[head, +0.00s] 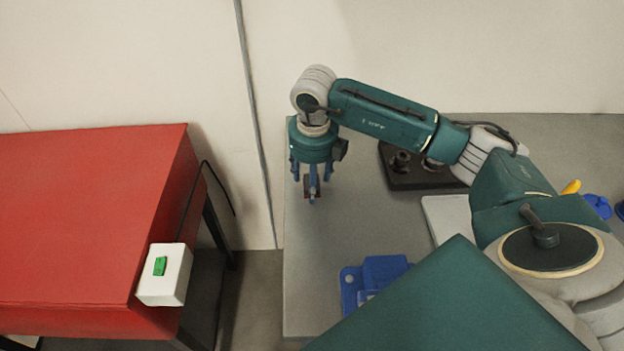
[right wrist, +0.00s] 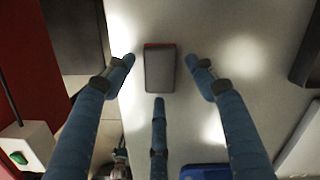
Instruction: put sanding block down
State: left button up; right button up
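The sanding block (right wrist: 159,72) is a small grey rectangular pad with a red edge. In the right wrist view it lies on the grey table, between and slightly beyond my spread fingers, with gaps showing at its left and right. My right gripper (head: 312,183) points down over the left part of the table in the head view, its blue fingers apart. There the block shows only as red bits (head: 306,187) behind the front finger. I cannot tell how high the fingertips are above the table. My left gripper is not in view.
The grey table (head: 345,240) has bare surface around the block. A black tray with dark parts (head: 408,178) stands at the back, and blue items (head: 385,270) lie nearer the front. A red bench (head: 90,220) with a white switch box (head: 172,285) stands left, across a gap.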

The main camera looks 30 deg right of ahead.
jog(key=shift+r, duration=0.15)
notch_tip(320, 180, up, 12)
jog(key=s+b, duration=0.1)
jog(key=b, duration=0.1)
jog(key=shift+a, duration=0.25)
dwell(0.5)
